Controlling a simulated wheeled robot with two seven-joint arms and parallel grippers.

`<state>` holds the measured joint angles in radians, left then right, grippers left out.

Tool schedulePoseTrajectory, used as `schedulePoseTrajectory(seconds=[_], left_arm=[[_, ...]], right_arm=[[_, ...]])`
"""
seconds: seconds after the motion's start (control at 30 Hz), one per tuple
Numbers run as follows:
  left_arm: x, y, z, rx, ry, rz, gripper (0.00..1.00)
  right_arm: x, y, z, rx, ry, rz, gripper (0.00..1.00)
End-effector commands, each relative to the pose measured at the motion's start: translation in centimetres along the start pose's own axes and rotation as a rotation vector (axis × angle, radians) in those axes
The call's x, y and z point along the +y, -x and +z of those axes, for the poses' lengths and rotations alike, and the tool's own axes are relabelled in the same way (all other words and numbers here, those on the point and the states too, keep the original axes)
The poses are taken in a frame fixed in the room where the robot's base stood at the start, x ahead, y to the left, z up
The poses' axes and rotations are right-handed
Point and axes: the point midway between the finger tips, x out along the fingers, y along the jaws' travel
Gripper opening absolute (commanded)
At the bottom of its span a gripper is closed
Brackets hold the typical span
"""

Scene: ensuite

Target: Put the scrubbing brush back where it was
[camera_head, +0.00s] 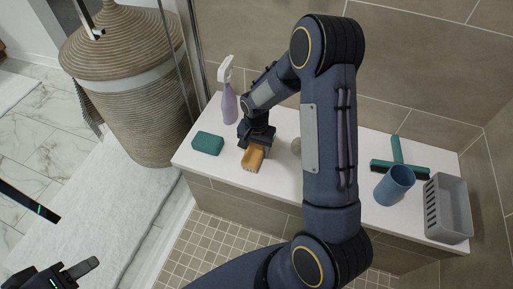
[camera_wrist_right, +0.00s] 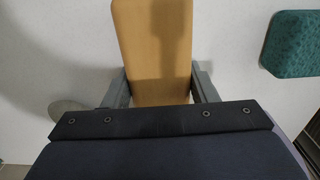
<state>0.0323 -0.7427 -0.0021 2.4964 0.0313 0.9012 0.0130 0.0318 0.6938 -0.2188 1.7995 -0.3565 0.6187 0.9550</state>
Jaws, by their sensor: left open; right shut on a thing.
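The scrubbing brush (camera_head: 253,158) has a tan wooden back and pale bristles. It is at the front left part of the white bench top (camera_head: 335,170), bristles down; I cannot tell whether it touches the surface. My right gripper (camera_head: 257,146) is shut on it from above. In the right wrist view the brush (camera_wrist_right: 152,45) lies between the two fingers of the right gripper (camera_wrist_right: 161,88). My left gripper (camera_head: 75,240) is open and empty at the lower left, far from the bench.
A green sponge (camera_head: 207,143) lies left of the brush, a lilac spray bottle (camera_head: 229,103) behind it. A roundish grey object (camera_head: 296,146) is partly hidden by my right arm. A wicker hamper (camera_head: 130,85) stands left.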

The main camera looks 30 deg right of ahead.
Motion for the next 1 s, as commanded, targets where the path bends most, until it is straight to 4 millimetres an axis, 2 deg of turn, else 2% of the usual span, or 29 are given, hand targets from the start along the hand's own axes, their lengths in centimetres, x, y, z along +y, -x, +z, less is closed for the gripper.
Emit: schedulePoseTrajectory(seconds=[0.17,0.2,0.33,0.6,0.73,0.87,1.0], left_arm=[[-0.2,-0.4,0.2,0.000,0.000,0.000,0.47],[-0.1,-0.2,0.1,0.000,0.000,0.000,0.47],[-0.1,-0.2,0.1,0.000,0.000,0.000,0.47],[-0.1,-0.1,0.1,0.000,0.000,0.000,0.47],[0.1,0.3,-0.1,0.000,0.000,0.000,0.47],[0.4,0.9,-0.5,0.000,0.000,0.000,0.47],[0.8,1.8,-0.9,0.000,0.000,0.000,0.47]], right_arm=[[0.0,-0.5,0.0,0.000,0.001,0.000,0.16],[0.0,-0.3,0.0,0.000,0.001,0.000,0.58],[0.0,-0.3,0.0,0.000,0.000,0.001,0.74],[0.0,-0.2,0.0,0.000,0.000,0.000,0.74],[0.0,0.8,0.0,0.002,0.000,-0.001,0.74],[-0.1,3.2,0.0,0.003,0.001,-0.003,0.74],[-0.1,6.4,0.0,0.003,0.001,-0.004,0.74]])
